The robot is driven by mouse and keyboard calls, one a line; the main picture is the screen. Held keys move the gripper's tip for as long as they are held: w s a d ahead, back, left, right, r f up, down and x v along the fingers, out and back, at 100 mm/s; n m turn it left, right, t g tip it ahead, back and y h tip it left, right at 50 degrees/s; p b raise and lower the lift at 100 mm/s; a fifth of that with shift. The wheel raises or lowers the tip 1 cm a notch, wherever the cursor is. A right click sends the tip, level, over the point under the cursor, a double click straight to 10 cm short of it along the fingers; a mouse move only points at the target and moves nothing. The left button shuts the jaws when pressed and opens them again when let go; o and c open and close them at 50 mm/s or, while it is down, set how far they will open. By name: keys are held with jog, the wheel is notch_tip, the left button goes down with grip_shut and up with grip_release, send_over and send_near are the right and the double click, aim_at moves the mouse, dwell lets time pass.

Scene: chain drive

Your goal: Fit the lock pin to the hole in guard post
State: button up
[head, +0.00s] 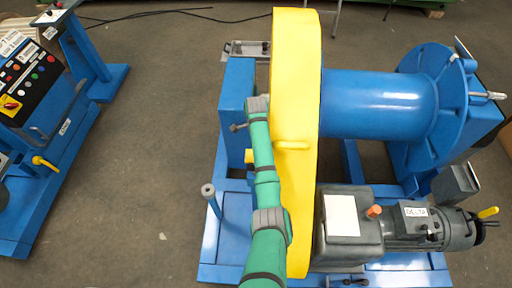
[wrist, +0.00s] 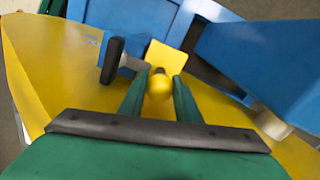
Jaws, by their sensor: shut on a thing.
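In the wrist view, my gripper (wrist: 158,78) has its two green fingers either side of a round yellow knob, which looks like the head of the lock pin (wrist: 158,88). The gripper is shut on it. A small dark part shows just beyond the knob, in front of a yellow block (wrist: 166,57) on blue framework. I cannot tell whether the pin's tip is in a hole; the shank and any hole are hidden. No guard post can be told apart for certain. In the head view, my arm lies along the left of the yellow guard (head: 296,90) and hides the fingers.
A dark handle (wrist: 111,60) stands close left of the fingers in the wrist view. In the head view, a short post with a grey cap (head: 208,189) stands left of my arm. The motor (head: 410,225) is right of the guard. Open floor lies left.

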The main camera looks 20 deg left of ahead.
jog(key=shift+a+f, duration=0.15)
jog(key=shift+f, duration=0.3)
jog(key=shift+s+f, duration=0.1)
jog(key=shift+f, duration=0.15)
jog(key=shift+f, duration=0.5)
jog(key=o, duration=1.2)
notch_tip(320, 180, up, 11)
jog(key=shift+f, duration=0.1)
